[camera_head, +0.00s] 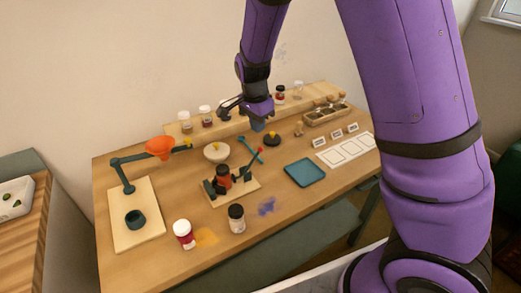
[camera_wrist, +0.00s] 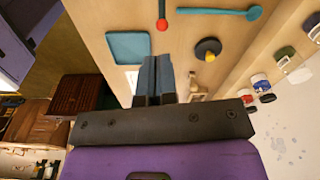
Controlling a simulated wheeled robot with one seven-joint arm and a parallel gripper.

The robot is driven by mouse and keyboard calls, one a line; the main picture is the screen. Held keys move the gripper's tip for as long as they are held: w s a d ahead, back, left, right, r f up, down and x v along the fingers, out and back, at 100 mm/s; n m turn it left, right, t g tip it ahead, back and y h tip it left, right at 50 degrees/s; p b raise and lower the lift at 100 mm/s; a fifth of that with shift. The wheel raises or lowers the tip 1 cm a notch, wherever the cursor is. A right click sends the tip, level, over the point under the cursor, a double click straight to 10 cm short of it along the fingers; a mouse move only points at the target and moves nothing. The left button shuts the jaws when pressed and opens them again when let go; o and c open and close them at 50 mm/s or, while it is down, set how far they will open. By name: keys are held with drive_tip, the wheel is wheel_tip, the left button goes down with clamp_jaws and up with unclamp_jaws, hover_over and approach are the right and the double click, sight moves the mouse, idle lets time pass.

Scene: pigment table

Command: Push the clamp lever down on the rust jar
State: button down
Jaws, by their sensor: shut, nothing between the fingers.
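The rust jar (camera_head: 223,174) stands upright in a dark clamp on a small wooden board (camera_head: 240,192) in the middle of the table. The clamp lever (camera_head: 254,162) slants up and to the right from the clamp and ends in a red knob. Its red knob (camera_wrist: 162,25) shows at the top of the wrist view, beyond the fingertips; the jar is outside that view. My gripper (camera_head: 258,125) is shut and empty, above the table behind the lever and apart from it. Its closed fingers (camera_wrist: 155,62) show in the wrist view.
A teal tray (camera_head: 305,173) lies right of the clamp. A dark disc with a yellow knob (camera_head: 271,140) sits near my gripper. A white bowl (camera_head: 216,152) and a teal spoon (camera_head: 247,146) lie behind the clamp. A dark-lidded jar (camera_head: 237,219) and a red jar (camera_head: 184,234) stand in front.

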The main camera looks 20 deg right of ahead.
sight(259, 149)
drive_tip(key=shift+w+f, duration=0.15)
drive_tip(key=shift+f, duration=0.2)
drive_tip(key=shift+d+f, duration=0.15)
drive_tip(key=shift+f, duration=1.4)
drive_tip(key=shift+d+f, duration=0.1)
drive_tip(key=shift+f, duration=1.85)
drive_tip(key=shift+w+f, duration=0.1)
drive_tip(key=shift+f, duration=1.75)
drive_tip(key=a, duration=0.1)
drive_tip(key=s+a+r, duration=0.1)
drive_tip(key=shift+a, duration=0.35)
drive_tip(key=shift+r, duration=0.2)
